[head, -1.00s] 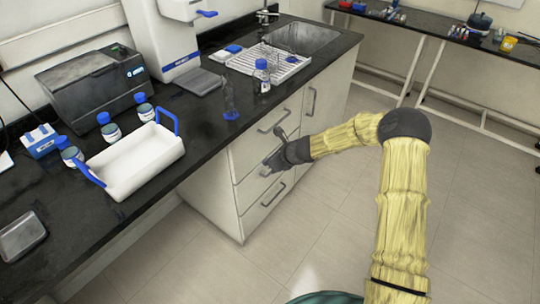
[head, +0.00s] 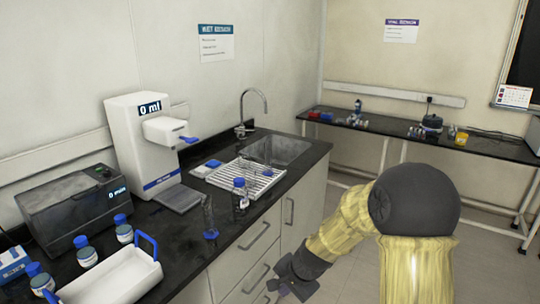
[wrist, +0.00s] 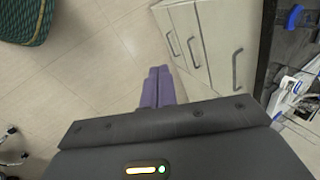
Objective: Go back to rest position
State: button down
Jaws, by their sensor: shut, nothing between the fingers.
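My gripper (head: 288,287) shows at the lower middle of the head view, in front of the drawer fronts below the counter. In the wrist view its two purple fingers (wrist: 158,76) lie side by side, shut with nothing between them, pointing over the tiled floor. My arm in its yellow sleeve bends at a dark elbow on the right of the head view.
The black counter (head: 184,228) holds a white dispenser (head: 132,138), a grey machine (head: 75,205), a white carrier (head: 110,277), blue-capped bottles, a drying rack (head: 255,181) and a sink. White drawers (wrist: 208,45) are close to the gripper. Floor (wrist: 85,75) is clear beside it.

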jog(key=s+d+r+n+h+p, duration=0.1)
jog(key=s+d+r+n, duration=0.3)
jog(key=s, duration=0.4)
jog(key=s+d+r+n+h+p, duration=0.2)
jog(key=s+d+r+n, duration=0.2)
jog(key=s+d+r, duration=0.2)
jog(key=shift+s+d+n, duration=0.4)
jog(key=shift+s+d, duration=0.2)
jog(key=shift+s, duration=0.3)
